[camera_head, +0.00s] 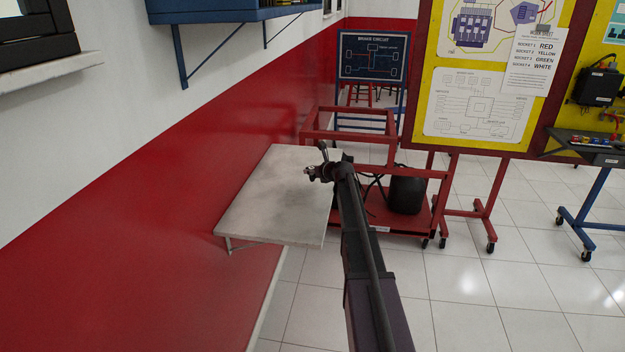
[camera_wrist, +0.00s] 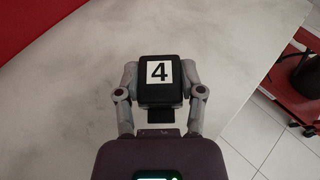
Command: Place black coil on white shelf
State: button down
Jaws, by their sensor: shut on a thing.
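The black coil (camera_wrist: 161,98) is a black block with a white label reading 4. In the wrist view my gripper (camera_wrist: 160,82) is shut on it, one grey finger on each side. In the head view my gripper (camera_head: 318,170) is at the right part of the white shelf (camera_head: 272,195), where the coil is too small and dark to make out clearly. The shelf also fills much of the wrist view (camera_wrist: 60,110) behind the coil. I cannot tell whether the coil touches the shelf.
A red wheeled frame (camera_head: 372,215) with a dark round tank (camera_head: 406,194) stands right of the shelf. A red and white wall (camera_head: 150,230) borders the shelf at left. Yellow display boards (camera_head: 480,105) stand at the right. The shelf's surface is otherwise clear.

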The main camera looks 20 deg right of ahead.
aim_at(313, 178)
jog(key=shift+s+f+b, duration=0.1)
jog(key=shift+f+b, duration=1.15)
jog(key=shift+f, duration=0.35)
jog(key=shift+f, duration=0.2)
jog(key=shift+c, duration=1)
grip_release()
jog(key=shift+r, duration=0.1)
jog(key=shift+r, duration=0.1)
jog(key=shift+r, duration=0.1)
jog(key=p+v, duration=0.4)
jog(key=v, duration=0.8)
jog(key=shift+p, duration=0.3)
